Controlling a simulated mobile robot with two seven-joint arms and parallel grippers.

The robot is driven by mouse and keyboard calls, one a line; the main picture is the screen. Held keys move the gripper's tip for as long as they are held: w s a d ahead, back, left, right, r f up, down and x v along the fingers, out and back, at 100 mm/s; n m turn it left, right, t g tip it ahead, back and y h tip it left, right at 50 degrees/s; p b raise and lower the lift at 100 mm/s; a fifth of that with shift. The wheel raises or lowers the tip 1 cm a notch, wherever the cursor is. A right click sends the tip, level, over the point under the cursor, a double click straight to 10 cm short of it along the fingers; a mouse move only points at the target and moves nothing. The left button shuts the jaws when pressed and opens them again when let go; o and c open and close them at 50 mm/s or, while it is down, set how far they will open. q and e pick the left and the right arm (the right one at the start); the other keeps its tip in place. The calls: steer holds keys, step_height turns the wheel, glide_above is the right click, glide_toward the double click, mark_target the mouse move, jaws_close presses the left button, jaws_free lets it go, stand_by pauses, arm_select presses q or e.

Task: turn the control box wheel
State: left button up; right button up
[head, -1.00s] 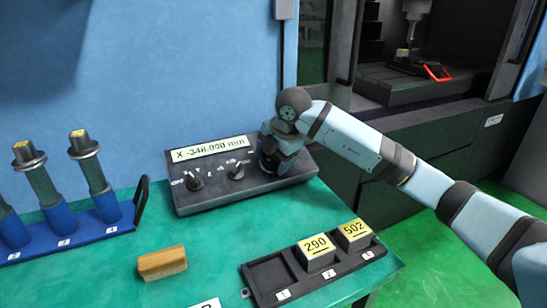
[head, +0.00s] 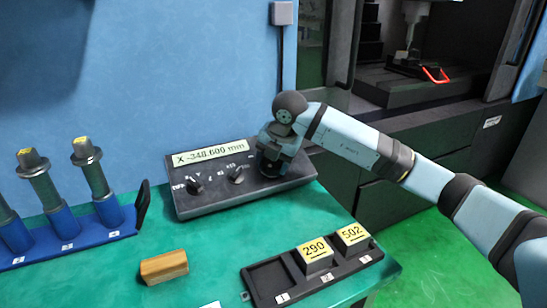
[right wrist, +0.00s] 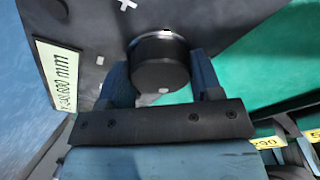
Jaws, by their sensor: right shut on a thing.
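The dark control box (head: 215,198) lies on the green table against the blue wall. Its display (head: 210,152) reads about X -348.600 mm, and two small knobs sit below it, at the left (head: 194,186) and middle (head: 236,175). My right gripper (head: 272,165) is at the right end of the box and hides most of the wheel there. In the right wrist view the round black wheel (right wrist: 158,62), with a light mark on its rim, sits between the two fingers of my right gripper (right wrist: 160,85), which is shut on it. My left gripper is not in view.
A blue rack (head: 90,244) with several tool holders stands at the left. A wooden block (head: 164,267) lies at the front. A black tray (head: 262,278) holds blocks marked 290 (head: 314,254) and 502 (head: 352,238); its left compartment is empty. A machine stands behind at the right.

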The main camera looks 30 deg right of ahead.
steer(key=n, duration=0.3)
steer(key=n+p, duration=0.1)
steer(key=shift+a+f, duration=0.1)
steer(key=shift+f, duration=0.15)
steer(key=n+h, duration=0.1)
steer(key=n, duration=0.4)
steer(key=shift+s+f+g, duration=0.1)
steer(key=shift+g, duration=0.2)
steer(key=n, duration=0.4)
steer(key=shift+h, duration=0.4)
steer(key=shift+n, duration=2)
steer(key=o, duration=0.9)
steer(key=shift+a, duration=0.1)
